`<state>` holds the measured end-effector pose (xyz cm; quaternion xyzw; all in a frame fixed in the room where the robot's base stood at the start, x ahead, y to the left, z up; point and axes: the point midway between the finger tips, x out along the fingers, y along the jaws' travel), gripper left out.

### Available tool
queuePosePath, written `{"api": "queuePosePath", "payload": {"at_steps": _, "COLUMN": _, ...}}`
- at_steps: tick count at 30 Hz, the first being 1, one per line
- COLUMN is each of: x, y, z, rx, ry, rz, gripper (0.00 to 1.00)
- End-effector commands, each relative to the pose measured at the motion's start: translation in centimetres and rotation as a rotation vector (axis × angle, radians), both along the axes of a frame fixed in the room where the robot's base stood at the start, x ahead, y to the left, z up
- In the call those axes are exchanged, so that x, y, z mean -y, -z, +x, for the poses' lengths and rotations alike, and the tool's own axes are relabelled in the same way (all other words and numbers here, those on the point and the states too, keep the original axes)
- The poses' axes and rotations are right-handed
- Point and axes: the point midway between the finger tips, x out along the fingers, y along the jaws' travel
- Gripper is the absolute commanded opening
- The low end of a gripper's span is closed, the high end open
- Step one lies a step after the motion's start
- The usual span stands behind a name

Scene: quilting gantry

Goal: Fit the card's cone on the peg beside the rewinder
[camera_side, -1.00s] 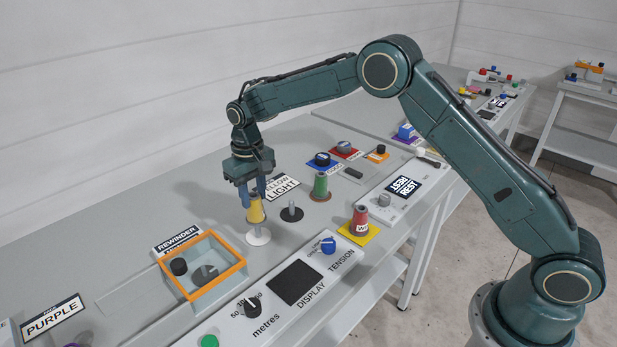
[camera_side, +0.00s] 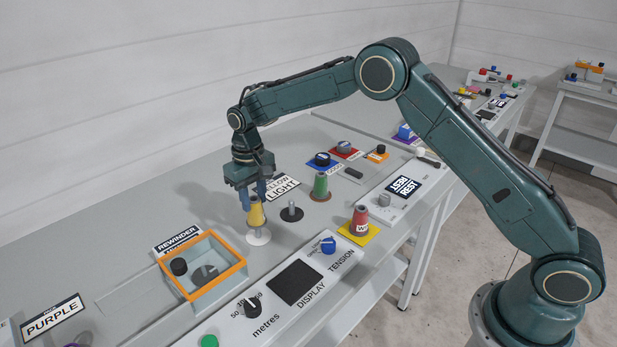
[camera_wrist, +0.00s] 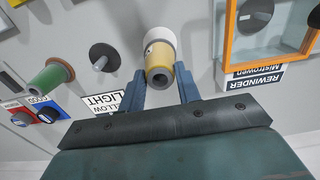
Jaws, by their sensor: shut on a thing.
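The yellow cone (camera_side: 256,214) is upright between the fingers of my gripper (camera_side: 254,193), which is shut on its upper part. The cone stands over the white round base (camera_side: 259,238) beside the rewinder, with its lower end close to that base. The peg itself is hidden, and I cannot tell whether the cone is fully seated. In the wrist view the yellow cone (camera_wrist: 159,57) lies between the two blue fingertips (camera_wrist: 160,82), with the white base (camera_wrist: 165,33) behind it. The card (camera_side: 283,186) shows LIGHT and part of YELLOW.
The rewinder (camera_side: 205,270), an orange-framed box, stands to the left of the cone. A bare grey peg on a dark disc (camera_side: 292,213) is close on the right. A green cone (camera_side: 320,187) and a red cone (camera_side: 360,220) stand farther right. The control panel (camera_side: 297,283) is in front.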

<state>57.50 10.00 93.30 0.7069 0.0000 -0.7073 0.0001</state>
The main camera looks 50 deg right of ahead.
Motion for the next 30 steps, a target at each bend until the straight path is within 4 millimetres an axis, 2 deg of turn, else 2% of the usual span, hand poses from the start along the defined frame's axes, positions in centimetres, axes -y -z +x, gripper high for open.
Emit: {"api": "queuePosePath", "payload": {"at_steps": 30, "x": 0.0, "y": 1.8, "z": 0.0, "rx": 0.000, "ry": 0.000, "rz": 0.000, "gripper": 0.06}}
